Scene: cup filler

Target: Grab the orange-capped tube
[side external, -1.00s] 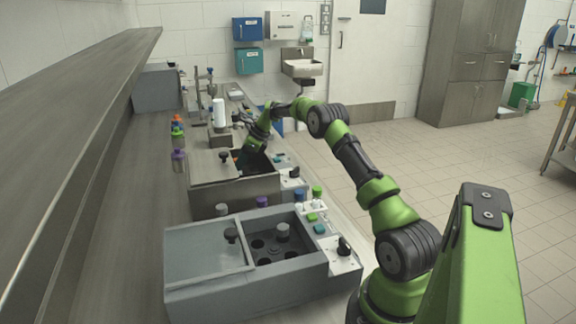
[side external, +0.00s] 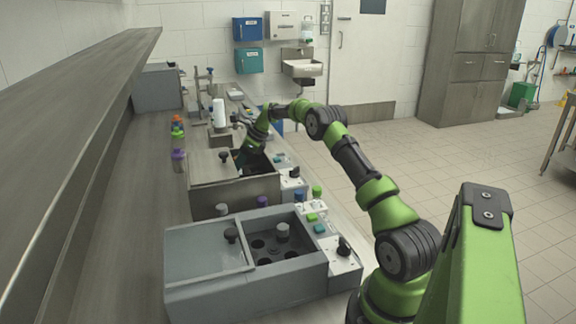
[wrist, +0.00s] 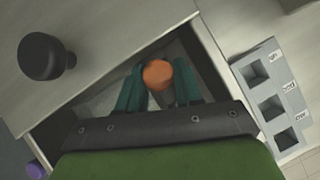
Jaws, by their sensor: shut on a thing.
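The orange-capped tube (wrist: 158,74) shows in the wrist view as a round orange cap between the two dark green fingers of my gripper (wrist: 159,88). My gripper is shut on it, inside the open part of the far metal box (wrist: 110,60). The tube's body below the cap is hidden. In the side view my gripper (side external: 254,146) reaches down into the opening of that box (side external: 235,194), and the tube cannot be made out there.
A nearer grey box (side external: 245,290) with round wells stands in front. Orange- and purple-topped containers (side external: 178,155) stand on the counter at left.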

